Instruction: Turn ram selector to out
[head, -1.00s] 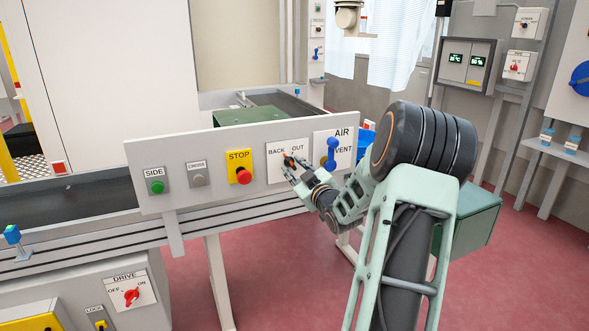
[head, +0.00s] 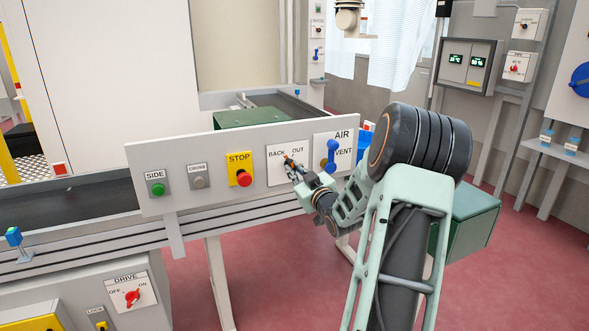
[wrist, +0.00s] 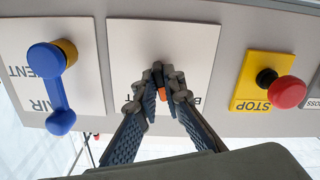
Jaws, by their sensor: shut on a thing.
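The ram selector is a small dark knob with an orange mark on a white plate (head: 275,178) lettered BACK and OUT. In the head view the selector (head: 287,159) shows just beyond my fingertips, its orange mark close to the gap between the two words. My gripper (head: 291,165) is shut on the selector. In the wrist view, which is upside down, my gripper (wrist: 163,84) has a finger on each side of the selector (wrist: 163,92). The fingers hide most of the knob and lettering, so its exact angle is unclear.
The blue AIR/VENT lever (head: 331,153) stands close on the right of the plate. The red STOP button (head: 244,180) on its yellow plate is to the left, then the grey CROSS button (head: 199,182) and green SIDE button (head: 158,188). Space in front of the panel is open.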

